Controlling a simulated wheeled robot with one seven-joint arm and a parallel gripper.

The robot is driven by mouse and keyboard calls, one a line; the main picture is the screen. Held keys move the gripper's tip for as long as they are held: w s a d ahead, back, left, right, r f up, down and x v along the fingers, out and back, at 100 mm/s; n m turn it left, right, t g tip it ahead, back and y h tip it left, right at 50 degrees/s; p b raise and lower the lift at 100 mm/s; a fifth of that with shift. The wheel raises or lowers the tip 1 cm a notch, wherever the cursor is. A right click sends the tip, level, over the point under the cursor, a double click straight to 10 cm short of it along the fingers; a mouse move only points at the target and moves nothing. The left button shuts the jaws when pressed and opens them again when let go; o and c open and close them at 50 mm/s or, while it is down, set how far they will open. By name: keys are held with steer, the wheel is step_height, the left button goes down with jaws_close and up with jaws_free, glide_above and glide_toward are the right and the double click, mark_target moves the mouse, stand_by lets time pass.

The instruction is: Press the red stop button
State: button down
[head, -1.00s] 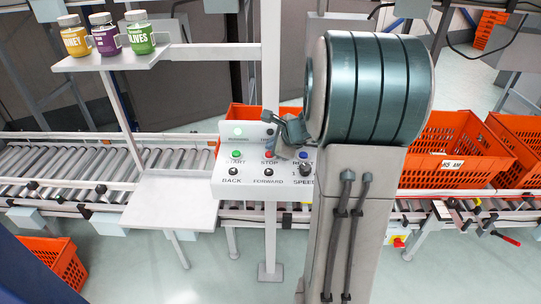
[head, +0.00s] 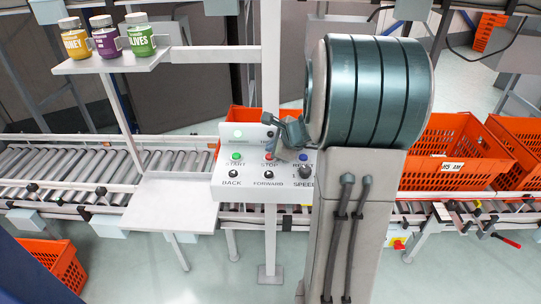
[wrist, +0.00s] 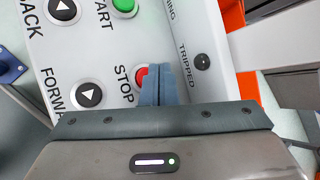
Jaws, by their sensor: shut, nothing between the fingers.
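The red stop button (head: 268,156) is on the white control panel (head: 222,186), above the word STOP. It also shows in the wrist view (wrist: 140,76), partly hidden behind my fingers. My gripper (wrist: 160,70) is shut and empty, its fingertips over the right part of the red button in that view. In the head view my gripper (head: 276,148) hangs just above and to the right of the button. I cannot tell whether the fingertips touch the button.
The RUNNING lamp (head: 238,134) glows green; the TRIPPED lamp (wrist: 202,62) is dark. A roller conveyor (head: 70,172) and orange totes (head: 455,150) stand behind.

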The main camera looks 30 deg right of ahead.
steer(key=shift+f, duration=0.15)
stand_by(0.7)
steer(key=shift+f+b, duration=0.3)
steer(key=shift+b, duration=0.25)
steer(key=shift+f+b, duration=0.45)
steer(key=shift+b, duration=0.1)
stand_by(0.4)
stand_by(0.3)
steer(key=shift+r+p, duration=0.7)
steer(key=shift+r, duration=0.2)
steer(key=shift+r, duration=0.1)
step_height(320, 180, up, 5)
steer(key=p, duration=0.4)
stand_by(0.5)
